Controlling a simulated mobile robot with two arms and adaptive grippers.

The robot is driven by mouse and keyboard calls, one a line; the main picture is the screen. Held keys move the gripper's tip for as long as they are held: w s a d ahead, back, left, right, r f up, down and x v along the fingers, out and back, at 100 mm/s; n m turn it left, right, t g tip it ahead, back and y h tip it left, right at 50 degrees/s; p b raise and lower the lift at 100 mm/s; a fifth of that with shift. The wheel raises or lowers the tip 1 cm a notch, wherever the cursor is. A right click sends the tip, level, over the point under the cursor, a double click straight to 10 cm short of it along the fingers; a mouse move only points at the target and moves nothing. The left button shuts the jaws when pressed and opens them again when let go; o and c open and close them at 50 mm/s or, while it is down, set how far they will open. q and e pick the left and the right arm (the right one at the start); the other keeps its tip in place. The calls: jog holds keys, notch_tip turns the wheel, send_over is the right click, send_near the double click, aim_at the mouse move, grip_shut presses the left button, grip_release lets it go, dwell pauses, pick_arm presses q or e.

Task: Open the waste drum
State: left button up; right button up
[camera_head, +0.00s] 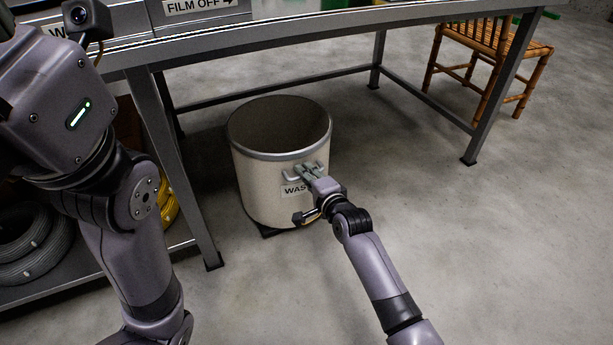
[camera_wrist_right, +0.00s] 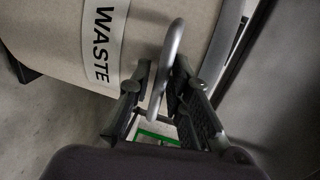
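The waste drum (camera_head: 258,185) is a cream cylinder with a grey metal rim, standing under the front edge of the workbench. Its top shows no lid, and I see into its dark inside. A WASTE label (camera_head: 291,190) is on its front, partly hidden by my right gripper. My right gripper (camera_head: 311,173) is at the drum's metal handle (camera_wrist_right: 167,72). The label shows there too (camera_wrist_right: 102,45). My left arm is at the left, its gripper out of view.
The workbench (camera_head: 330,25) spans above the drum, with a leg (camera_head: 180,165) close at its left. Dark coiled hoses (camera_head: 32,248) lie on a low shelf at the left. A wooden chair (camera_head: 490,45) stands at the back right. The floor (camera_head: 520,250) at right is clear.

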jog(key=shift+c, duration=0.4)
grip_shut()
